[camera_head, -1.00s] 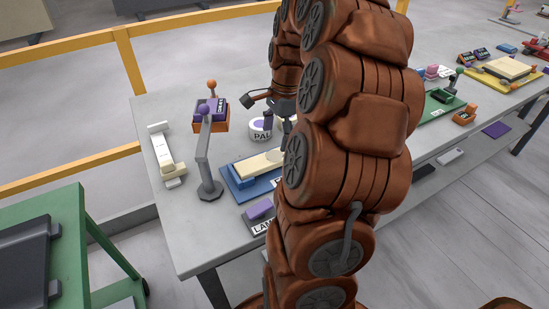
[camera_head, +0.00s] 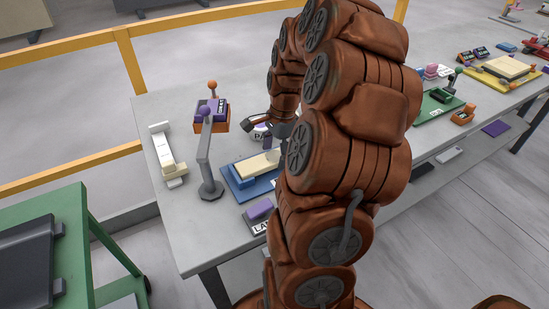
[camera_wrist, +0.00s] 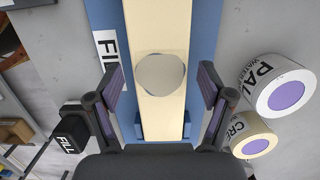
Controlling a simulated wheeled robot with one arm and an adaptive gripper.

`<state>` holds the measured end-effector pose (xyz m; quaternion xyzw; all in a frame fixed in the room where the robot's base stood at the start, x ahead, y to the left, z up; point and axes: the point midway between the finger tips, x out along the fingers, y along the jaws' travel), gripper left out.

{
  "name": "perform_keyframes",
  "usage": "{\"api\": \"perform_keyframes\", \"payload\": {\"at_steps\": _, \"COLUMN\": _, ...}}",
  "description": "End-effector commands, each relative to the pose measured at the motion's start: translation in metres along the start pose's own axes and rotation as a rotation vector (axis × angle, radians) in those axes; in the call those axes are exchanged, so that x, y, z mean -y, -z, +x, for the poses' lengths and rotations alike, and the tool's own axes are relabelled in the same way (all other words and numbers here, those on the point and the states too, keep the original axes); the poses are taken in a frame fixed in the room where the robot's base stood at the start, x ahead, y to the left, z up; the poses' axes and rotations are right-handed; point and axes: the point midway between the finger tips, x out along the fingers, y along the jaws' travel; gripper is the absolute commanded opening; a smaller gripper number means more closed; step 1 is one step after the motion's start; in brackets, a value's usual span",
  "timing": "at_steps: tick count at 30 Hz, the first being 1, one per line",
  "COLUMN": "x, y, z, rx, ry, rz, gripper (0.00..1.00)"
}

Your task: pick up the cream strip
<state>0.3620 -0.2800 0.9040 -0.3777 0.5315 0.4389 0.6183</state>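The cream strip (camera_head: 258,163) lies on a blue base (camera_head: 236,184) near the left end of the table. In the wrist view the strip (camera_wrist: 157,28) runs lengthwise up the middle of the blue base (camera_wrist: 205,30). A grey rounded patch covers part of it; I cannot tell what that is. My gripper (camera_wrist: 159,78) is open, with one purple-padded finger on each side of the strip. No finger visibly touches it. In the head view my arm hides the strip's right end and much of the gripper.
A PAL tin (camera_wrist: 280,88) and a smaller tin (camera_wrist: 252,138) stand right of the base. A grey post with a purple ball (camera_head: 207,150) stands left of it. A purple block on a labelled stand (camera_head: 259,212) is in front. A white fixture (camera_head: 164,152) lies at the far left.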

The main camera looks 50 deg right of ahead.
Motion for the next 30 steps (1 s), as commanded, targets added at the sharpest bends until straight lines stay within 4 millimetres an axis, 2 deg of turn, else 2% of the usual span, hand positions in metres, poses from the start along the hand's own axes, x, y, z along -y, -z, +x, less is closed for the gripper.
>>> {"api": "perform_keyframes", "payload": {"at_steps": 2, "x": 0.0, "y": -0.0001, "z": 0.0, "rx": 0.0, "ry": 0.0, "rz": 0.0, "gripper": 0.68}}
{"api": "perform_keyframes", "payload": {"at_steps": 21, "x": -0.0001, "y": -0.0001, "z": -0.0001, "rx": 0.0, "ry": -0.001, "rz": 0.0, "gripper": 0.01}}
{"api": "perform_keyframes", "payload": {"at_steps": 30, "x": 0.0001, "y": -0.0002, "z": -0.0021, "rx": 0.0, "ry": 0.0, "rz": 0.0, "gripper": 0.01}}
